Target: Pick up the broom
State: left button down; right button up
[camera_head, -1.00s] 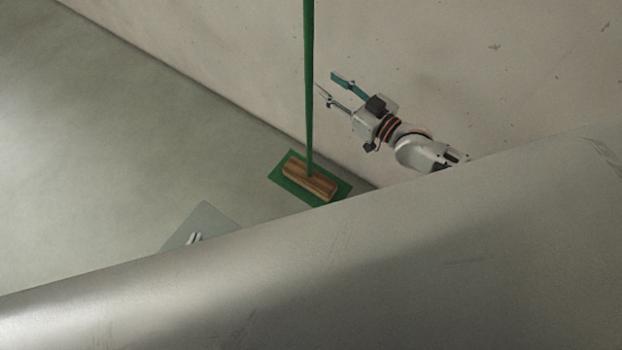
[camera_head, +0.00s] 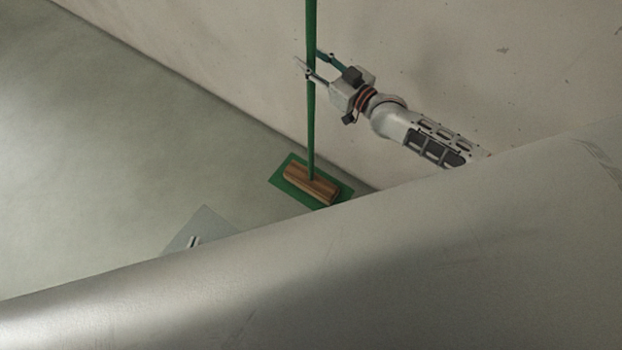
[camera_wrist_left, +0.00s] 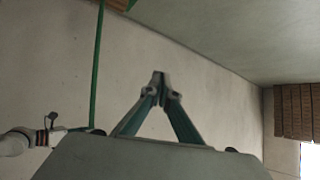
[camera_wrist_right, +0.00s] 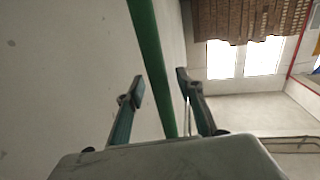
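The broom has a long green pole (camera_head: 311,130) and a wooden head (camera_head: 311,184) on a green base. It stands upright on the floor by the wall. My right gripper (camera_head: 309,60) reaches from the right at the pole, well above the head. In the right wrist view the open fingers (camera_wrist_right: 160,82) stand on either side of the pole (camera_wrist_right: 151,60), apart from it. My left gripper (camera_wrist_left: 160,80) is shut and empty, its tips together. The pole (camera_wrist_left: 97,60) shows left of it, with my right gripper near the pole. I cannot find the left gripper in the head view.
A pale wall (camera_head: 440,50) rises close behind the broom and right arm. A large grey surface (camera_head: 330,280) fills the lower head view and hides the floor there. A grey plate (camera_head: 213,224) lies left of the broom head. The floor (camera_head: 90,150) at left is clear.

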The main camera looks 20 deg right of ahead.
grip_shut()
jog(key=shift+r, duration=0.1)
